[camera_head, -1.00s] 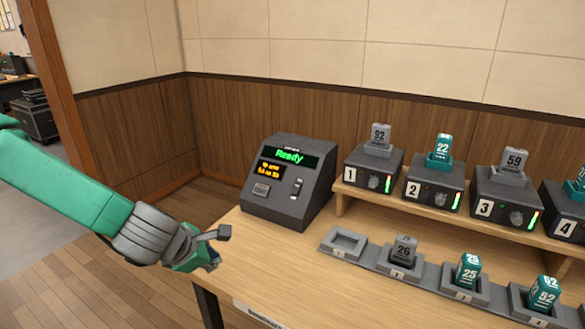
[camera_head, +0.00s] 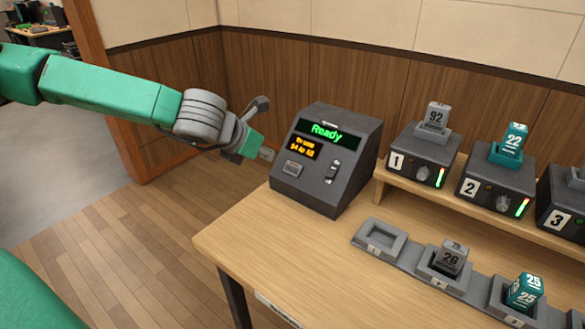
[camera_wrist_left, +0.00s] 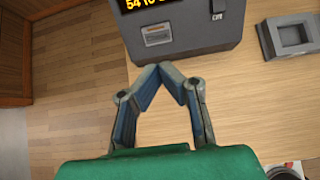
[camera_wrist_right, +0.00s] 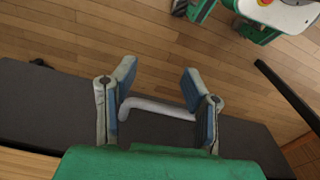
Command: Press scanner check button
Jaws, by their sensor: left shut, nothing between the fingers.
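The scanner (camera_head: 345,185) is a dark grey box on the table's left end, with a green "Ready" display and an orange text panel. A small light grey rectangular button (camera_head: 293,168) sits on its sloped face below the orange text. This button also shows in the left wrist view (camera_wrist_left: 157,34). My left gripper (camera_head: 266,154) is just left of the scanner, near the button's height in the picture, with its fingertips together and empty. In the left wrist view its tips (camera_wrist_left: 160,68) lie just below the button. My right gripper (camera_wrist_right: 158,77) shows only in its wrist view, fingers apart.
Numbered dark units (camera_head: 420,155) stand on a raised shelf to the right. A row of trays (camera_head: 380,242), some holding numbered blocks, runs along the table. The table's front left (camera_head: 250,235) is clear.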

